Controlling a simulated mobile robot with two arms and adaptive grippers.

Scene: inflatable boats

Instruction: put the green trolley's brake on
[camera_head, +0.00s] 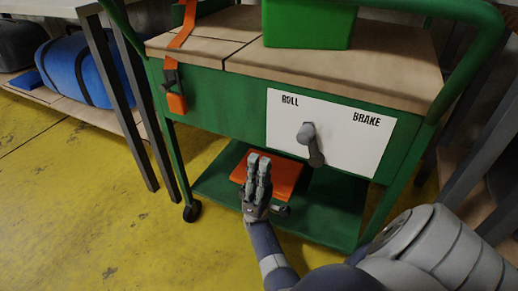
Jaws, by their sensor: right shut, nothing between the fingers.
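The green trolley (235,95) stands in front of me. A white panel (352,147) on its side reads ROLL at upper left and BRAKE at upper right. My left gripper is out of view.
The orange item (285,178) lies on the trolley's lower shelf (325,212). A green bin (308,25) and an orange strap (183,28) are on top. A table leg (122,95) and a blue bag (72,70) are at left. The yellow floor (85,215) at front left is clear.

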